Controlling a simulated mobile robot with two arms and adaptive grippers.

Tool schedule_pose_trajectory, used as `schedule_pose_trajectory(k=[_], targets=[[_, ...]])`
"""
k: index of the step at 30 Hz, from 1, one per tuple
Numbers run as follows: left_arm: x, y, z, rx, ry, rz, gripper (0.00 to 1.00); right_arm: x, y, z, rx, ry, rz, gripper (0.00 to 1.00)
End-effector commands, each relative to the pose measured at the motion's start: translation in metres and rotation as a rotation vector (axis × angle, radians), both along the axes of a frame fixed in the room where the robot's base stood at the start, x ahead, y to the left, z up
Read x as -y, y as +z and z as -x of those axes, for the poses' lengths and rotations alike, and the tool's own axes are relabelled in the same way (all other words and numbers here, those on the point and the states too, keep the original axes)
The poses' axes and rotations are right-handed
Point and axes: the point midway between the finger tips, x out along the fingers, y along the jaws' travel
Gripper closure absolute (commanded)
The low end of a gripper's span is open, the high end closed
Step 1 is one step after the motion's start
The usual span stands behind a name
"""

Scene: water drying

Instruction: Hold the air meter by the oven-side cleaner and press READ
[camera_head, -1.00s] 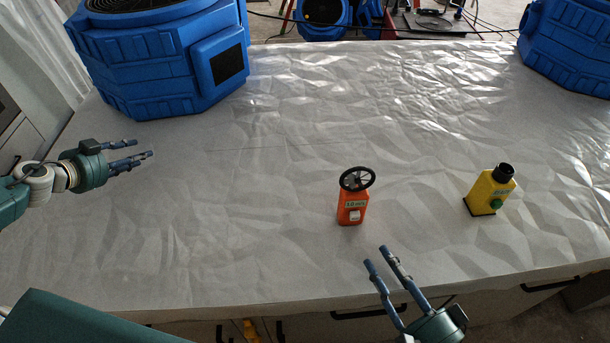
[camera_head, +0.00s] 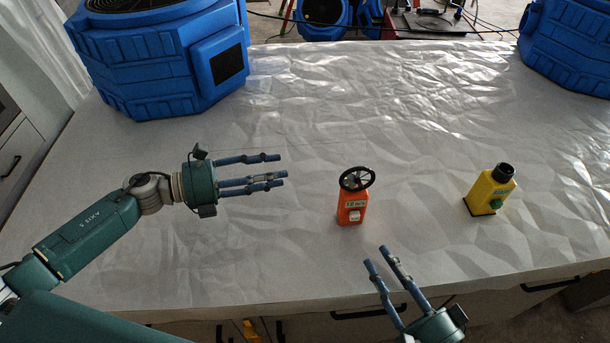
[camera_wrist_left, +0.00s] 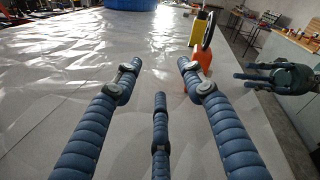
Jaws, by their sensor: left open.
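The air meter (camera_head: 351,207) is an orange handheld body with a black spoked fan wheel on top, a small green display and a pale button on its front. It stands upright on the sheeted worktop. It also shows in the left wrist view (camera_wrist_left: 204,58), beyond the right-hand finger. My left gripper (camera_head: 272,172) is open and empty, left of the air meter with a clear gap, its fingers pointing toward it. My right gripper (camera_head: 376,257) is open and empty, in front of the air meter near the worktop's front edge. The button's lettering is too small to read.
A yellow device (camera_head: 489,191) with a black top and green button stands right of the air meter. Large blue machines stand at the back left (camera_head: 160,62) and back right (camera_head: 570,48). The crinkled worktop (camera_head: 330,110) is otherwise clear.

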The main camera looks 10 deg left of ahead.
Motion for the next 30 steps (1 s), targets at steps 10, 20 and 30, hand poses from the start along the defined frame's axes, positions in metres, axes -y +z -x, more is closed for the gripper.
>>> schedule_pose_trajectory(k=[10, 20, 30], targets=[[0.076, 0.035, 0.024, 0.553, -0.224, -0.145, 0.59, 0.0, 0.0, 0.0, 0.0, 0.0, 0.0, 0.69], [0.106, 0.041, 0.022, 0.641, -0.252, -0.161, 0.59, 0.0, 0.0, 0.0, 0.0, 0.0, 0.0, 0.69], [0.163, 0.041, 0.003, 0.638, -0.251, -0.162, 0.59, 0.0, 0.0, 0.0, 0.0, 0.0, 0.0, 0.69]])
